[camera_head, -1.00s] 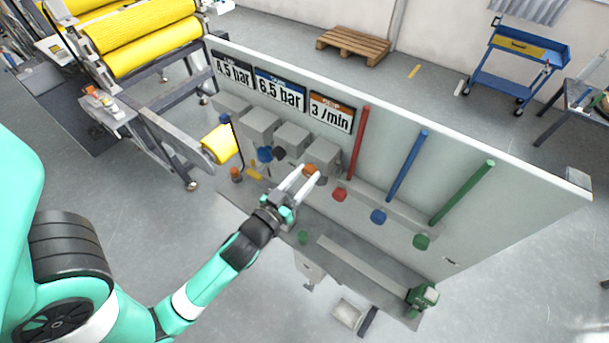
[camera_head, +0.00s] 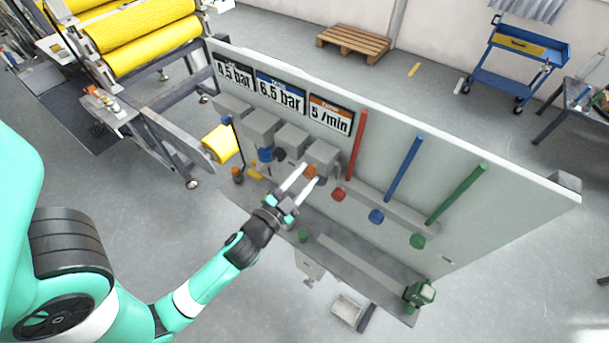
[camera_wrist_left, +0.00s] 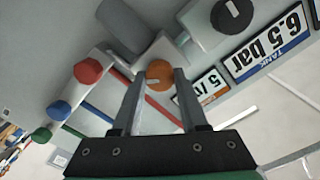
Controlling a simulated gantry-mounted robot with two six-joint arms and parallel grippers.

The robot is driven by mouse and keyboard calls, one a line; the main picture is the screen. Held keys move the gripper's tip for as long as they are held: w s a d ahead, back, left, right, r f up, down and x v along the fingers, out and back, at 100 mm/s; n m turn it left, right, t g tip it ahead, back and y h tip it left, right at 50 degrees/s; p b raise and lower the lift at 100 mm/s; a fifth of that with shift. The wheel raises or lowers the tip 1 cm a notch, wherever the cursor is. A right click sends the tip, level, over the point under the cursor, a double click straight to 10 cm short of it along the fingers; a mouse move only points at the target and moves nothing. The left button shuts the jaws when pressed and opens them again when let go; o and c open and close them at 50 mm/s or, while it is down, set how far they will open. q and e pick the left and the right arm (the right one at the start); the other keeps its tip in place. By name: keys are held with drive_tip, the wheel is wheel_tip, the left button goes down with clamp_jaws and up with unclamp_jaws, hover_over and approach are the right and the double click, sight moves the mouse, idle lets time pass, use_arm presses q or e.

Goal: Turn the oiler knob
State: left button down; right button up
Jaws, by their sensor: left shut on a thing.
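The orange oiler knob (camera_head: 311,172) sits on the panel below the orange-topped sign (camera_head: 330,115), which reads 5 /min. My left gripper (camera_head: 303,175) reaches it from the front with its two pale fingers. In the left wrist view the round orange knob (camera_wrist_left: 158,75) lies between the fingertips, and the gripper is shut on it. The fingers hide its sides. My right gripper is in neither view.
A blue knob (camera_head: 265,154) is to the left, below the 6.5 bar sign (camera_head: 280,92). Red (camera_head: 338,195), blue (camera_head: 376,216) and green (camera_head: 417,241) caps line the panel to the right, beside coloured pipes. A green device (camera_head: 420,293) is at the far right end.

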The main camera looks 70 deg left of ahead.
use_arm(q)
drive_tip(key=shift+m, duration=0.6)
drive_tip(key=shift+c, duration=2.2)
unclamp_jaws()
drive_tip(key=b+v, duration=0.5)
drive_tip(key=v, duration=0.6)
drive_tip(key=shift+s+d, duration=0.2)
drive_tip(key=shift+r, duration=0.1)
